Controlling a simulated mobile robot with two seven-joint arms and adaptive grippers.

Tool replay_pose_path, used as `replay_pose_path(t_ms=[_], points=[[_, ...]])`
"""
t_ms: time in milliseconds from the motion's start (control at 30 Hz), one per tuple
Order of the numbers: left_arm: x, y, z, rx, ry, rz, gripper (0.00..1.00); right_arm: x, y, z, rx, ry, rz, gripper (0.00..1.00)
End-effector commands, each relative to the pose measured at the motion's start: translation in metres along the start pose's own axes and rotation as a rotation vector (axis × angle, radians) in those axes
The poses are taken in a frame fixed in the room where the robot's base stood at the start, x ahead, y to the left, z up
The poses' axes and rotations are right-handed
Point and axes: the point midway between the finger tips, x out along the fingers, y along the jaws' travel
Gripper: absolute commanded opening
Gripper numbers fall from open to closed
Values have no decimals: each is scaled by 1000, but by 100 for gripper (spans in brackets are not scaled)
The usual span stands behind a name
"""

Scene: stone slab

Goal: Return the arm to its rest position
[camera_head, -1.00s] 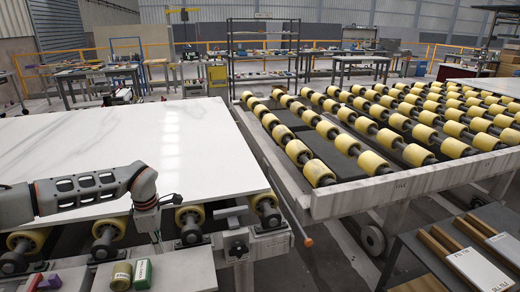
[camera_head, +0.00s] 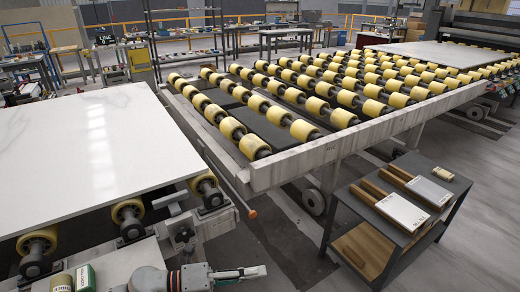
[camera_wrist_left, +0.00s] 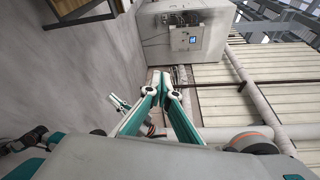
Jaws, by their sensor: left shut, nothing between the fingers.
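My left gripper (camera_head: 246,272) is low in the head view, in front of the roller frame's near end. It is empty and apart from the slab. In the left wrist view its two white-and-teal fingers (camera_wrist_left: 163,82) meet at the tips, shut with nothing between them. A smaller white-and-teal piece (camera_wrist_left: 118,104) behind them looks like my right gripper; its jaw state is unclear. The white stone slab (camera_head: 85,150) lies flat on yellow rollers at the left of the head view.

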Motion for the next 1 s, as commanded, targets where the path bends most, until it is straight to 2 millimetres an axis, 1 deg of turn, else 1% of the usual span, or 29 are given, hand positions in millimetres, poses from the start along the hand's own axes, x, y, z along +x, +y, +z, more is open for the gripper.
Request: replay_pose_path(t_ms=[33,67,167,267,367,400,467,500,567,600,700,800,833,900,1000], points=[[4,-6,1,-117,-87,-45,0,0,0,0,0,0,0,0],[5,-8,5,-186,-140,-67,0,0,0,0,0,0,0,0],[-3,-6,18,-422,-317,-129,0,0,0,0,0,-1,0,0],[-22,12,26,-669,-496,-173,0,0,0,1,0,-1,0,0],[-50,43,25,-923,-674,-201,0,0,0,1,0,-2,0,0],[-63,58,20,-1027,-746,-209,0,0,0,1,0,-2,0,0],[-84,82,8,-1180,-853,-215,0,0,0,1,0,-2,-1,0],[-99,99,-3,-1282,-923,-217,0,0,0,1,0,-2,-1,0],[-122,122,-23,-1427,-1025,-218,0,0,0,1,0,-2,-1,0],[-136,137,-38,-1515,-1087,-216,0,0,0,1,0,-2,-1,0],[-163,163,-72,-1687,-1208,-211,0,0,0,1,0,-2,-1,0],[-181,178,-99,-1798,-1287,-205,0,0,0,1,0,-2,-1,0],[-184,181,-104,-1820,-1303,-205,0,0,0,1,0,-3,-1,0],[-190,185,-114,-1856,-1329,-203,0,0,0,2,0,-3,-1,0],[-192,186,-117,-1870,-1337,-203,0,0,0,2,0,-3,-1,0]])
